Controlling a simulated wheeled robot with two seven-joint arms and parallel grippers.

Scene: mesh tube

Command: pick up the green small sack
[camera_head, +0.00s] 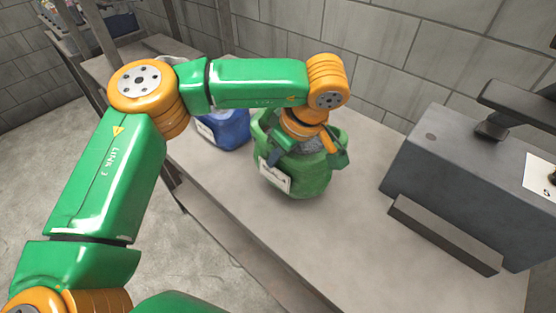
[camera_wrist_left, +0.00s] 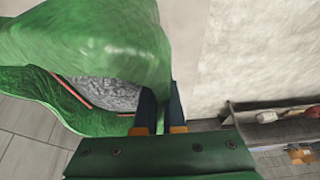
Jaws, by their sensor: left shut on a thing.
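The green small sack (camera_head: 301,174) stands upright on the grey table in the head view, with a white label on its front and grey contents showing in its open top. My left gripper (camera_head: 272,157) reaches it from above, and the arm hides part of the sack's top. In the left wrist view, the sack's green cloth (camera_wrist_left: 90,45) and grey filling fill the upper left. The dark fingers of my left gripper (camera_wrist_left: 160,105) are shut on the sack's cloth near its rim. Whether the sack touches the table is hard to tell. My right gripper is not in view.
A blue sack (camera_head: 226,130) stands behind and left of the green one, partly hidden by my arm. A large dark grey machine (camera_head: 470,180) with a ledge stands on the right. The table (camera_head: 290,235) is clear in front of the green sack.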

